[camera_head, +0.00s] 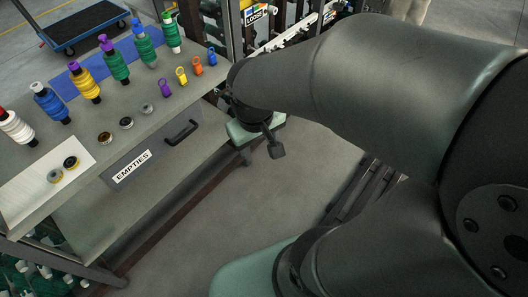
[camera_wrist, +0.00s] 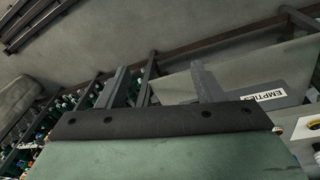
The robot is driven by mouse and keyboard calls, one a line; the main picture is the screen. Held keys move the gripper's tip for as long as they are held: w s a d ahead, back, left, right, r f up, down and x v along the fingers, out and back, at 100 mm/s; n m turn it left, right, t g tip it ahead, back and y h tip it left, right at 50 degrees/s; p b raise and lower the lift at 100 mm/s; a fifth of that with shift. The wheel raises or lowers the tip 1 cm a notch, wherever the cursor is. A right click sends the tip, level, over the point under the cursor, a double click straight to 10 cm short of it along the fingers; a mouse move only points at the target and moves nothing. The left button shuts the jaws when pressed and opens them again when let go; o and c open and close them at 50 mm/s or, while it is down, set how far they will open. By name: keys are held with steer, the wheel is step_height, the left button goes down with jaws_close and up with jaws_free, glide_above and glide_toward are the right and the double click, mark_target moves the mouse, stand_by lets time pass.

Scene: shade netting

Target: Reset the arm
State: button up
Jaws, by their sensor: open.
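My gripper (camera_wrist: 163,86) shows in the wrist view with its two grey fingers spread apart and nothing between them. It is open and held clear of the workbench, with the drawer marked EMPTIES (camera_wrist: 262,97) beyond the right finger. In the head view my arm fills the right side, bent, over the floor to the right of the bench (camera_head: 190,122). The same drawer (camera_head: 150,155) is in the bench front there.
On the bench stand several thread spools (camera_head: 50,103), with coloured tags (camera_head: 182,76) and small round discs (camera_head: 126,122). A pale board (camera_head: 35,190) holds two more discs. A blue cart (camera_head: 85,25) stands behind. The floor (camera_head: 240,210) beside the bench is clear.

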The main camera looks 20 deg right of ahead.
steer(key=s+m+g+y, duration=0.1)
steer(key=s, duration=0.5)
steer(key=shift+s+r, duration=0.2)
steer(key=shift+r, duration=0.15)
stand_by(0.5)
